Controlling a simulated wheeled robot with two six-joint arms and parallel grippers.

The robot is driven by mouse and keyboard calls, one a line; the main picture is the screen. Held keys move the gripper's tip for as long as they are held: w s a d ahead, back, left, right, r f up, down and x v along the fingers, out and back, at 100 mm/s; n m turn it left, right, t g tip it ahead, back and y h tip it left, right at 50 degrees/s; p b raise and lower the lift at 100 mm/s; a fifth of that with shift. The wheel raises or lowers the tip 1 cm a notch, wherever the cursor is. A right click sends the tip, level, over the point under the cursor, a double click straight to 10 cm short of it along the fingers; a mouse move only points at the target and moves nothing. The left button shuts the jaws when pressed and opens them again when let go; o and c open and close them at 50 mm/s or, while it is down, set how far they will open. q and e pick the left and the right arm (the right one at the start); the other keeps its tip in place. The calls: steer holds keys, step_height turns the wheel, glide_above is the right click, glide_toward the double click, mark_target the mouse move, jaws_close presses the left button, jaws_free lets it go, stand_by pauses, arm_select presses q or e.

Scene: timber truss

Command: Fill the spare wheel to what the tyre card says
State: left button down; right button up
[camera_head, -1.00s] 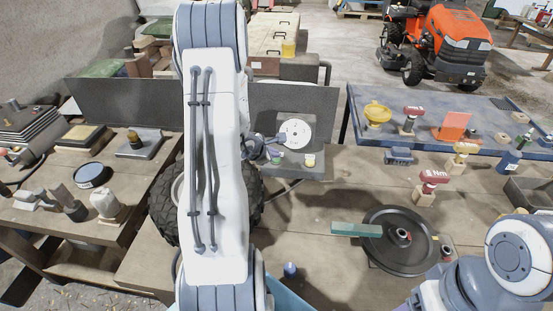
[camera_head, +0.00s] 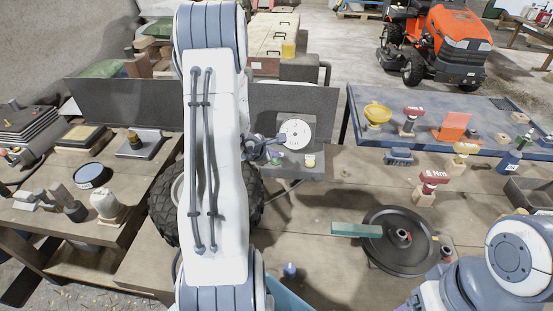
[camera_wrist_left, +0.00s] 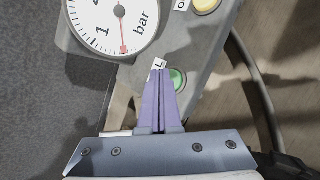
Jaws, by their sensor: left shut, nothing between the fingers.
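The air unit has a round white gauge (camera_head: 296,133) marked bar, a green button (camera_head: 277,158) and a yellow button (camera_head: 310,160). In the left wrist view the gauge (camera_wrist_left: 113,20) has a red needle pointing down the picture, between the figure 1 and the word bar. My left gripper (camera_wrist_left: 160,74) is shut and empty, its tips right beside the green button (camera_wrist_left: 177,79); I cannot tell if they touch it. A knobbly black tyred wheel (camera_head: 163,210) stands behind my left arm, which hides its middle. I cannot make out a tyre card. My right gripper is out of view.
A black disc (camera_head: 385,255) with a green bar (camera_head: 355,230) lies on the bench at right. A red tool marked Nm (camera_head: 433,178) stands behind it. A blue table (camera_head: 345,115) with tools is at the back. A grey hose (camera_wrist_left: 255,85) runs beside the unit.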

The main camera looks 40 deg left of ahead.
arm_select(q)
steer(key=shift+s+f, duration=0.45)
steer(key=shift+f, duration=0.1)
steer(key=shift+r, duration=0.3)
steer(key=shift+a+r, duration=0.1)
steer(key=shift+r, duration=0.2)
steer(key=shift+r+p, duration=0.15)
steer(key=shift+p, duration=0.15)
steer(key=shift+r, duration=0.25)
steer(key=shift+w+r+p, duration=0.1)
steer(key=shift+r+p, duration=1.35)
steer(key=shift+r, duration=0.9)
